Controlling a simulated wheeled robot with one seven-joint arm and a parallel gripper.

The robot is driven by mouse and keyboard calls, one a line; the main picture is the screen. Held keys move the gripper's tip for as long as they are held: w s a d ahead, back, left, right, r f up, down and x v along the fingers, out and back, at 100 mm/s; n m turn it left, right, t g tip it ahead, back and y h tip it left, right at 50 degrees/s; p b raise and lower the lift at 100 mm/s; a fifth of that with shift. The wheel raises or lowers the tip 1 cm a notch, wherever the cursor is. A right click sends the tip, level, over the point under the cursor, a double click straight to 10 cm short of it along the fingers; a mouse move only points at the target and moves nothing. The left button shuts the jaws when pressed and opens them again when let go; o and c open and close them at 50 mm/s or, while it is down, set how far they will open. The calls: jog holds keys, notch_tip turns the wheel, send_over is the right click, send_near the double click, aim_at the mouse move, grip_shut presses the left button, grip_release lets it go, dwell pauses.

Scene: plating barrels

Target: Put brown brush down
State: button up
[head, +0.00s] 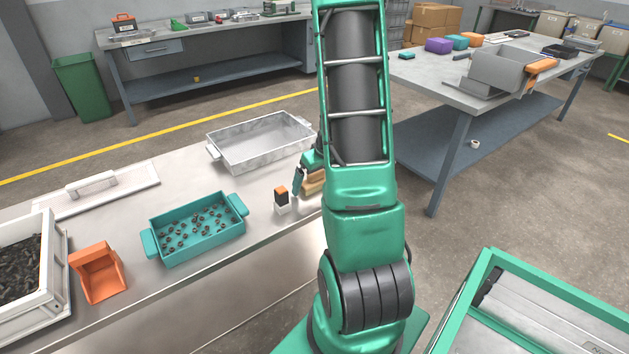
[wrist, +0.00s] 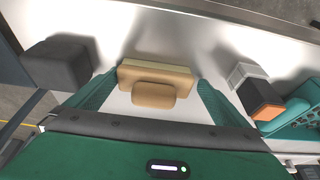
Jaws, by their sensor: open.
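The brown brush (wrist: 155,72) is a light tan block with a rounded tan grip on top. In the wrist view it lies on the metal table, between the two teal fingers of my gripper (wrist: 157,90). The fingers are spread, one on each side of it, and I see a gap at the right finger; contact at the left one is unclear. In the head view the brush (head: 314,184) shows beside my gripper (head: 299,182) near the table's right end, partly hidden by my arm.
A small orange, black and white block (head: 281,198) stands just left of the brush. A teal tray (head: 196,246) of small parts, a grey metal tray (head: 258,160) and an orange scoop (head: 100,275) share the table. A dark block (wrist: 60,62) shows left in the wrist view.

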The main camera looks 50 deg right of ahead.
jog(key=d+v, duration=0.1)
jog(key=v, duration=1)
jog(key=s+a+r+m+g, duration=0.1)
jog(key=s+a+r, duration=0.2)
jog(key=s+a, duration=0.2)
jog(key=s+a+r+m+g, duration=0.1)
jog(key=s+a+r, duration=0.2)
jog(key=s+a, duration=0.3)
jog(key=s+a+r+m+g+y, duration=0.1)
jog(key=s+a+r, duration=0.2)
jog(key=s+a, duration=0.3)
jog(key=a, duration=0.3)
jog(key=shift+a+m+g, duration=0.15)
jog(key=shift+m+g, duration=0.25)
jog(key=shift+r, duration=0.1)
jog(key=shift+w+f, duration=0.25)
jog(key=shift+w, duration=0.3)
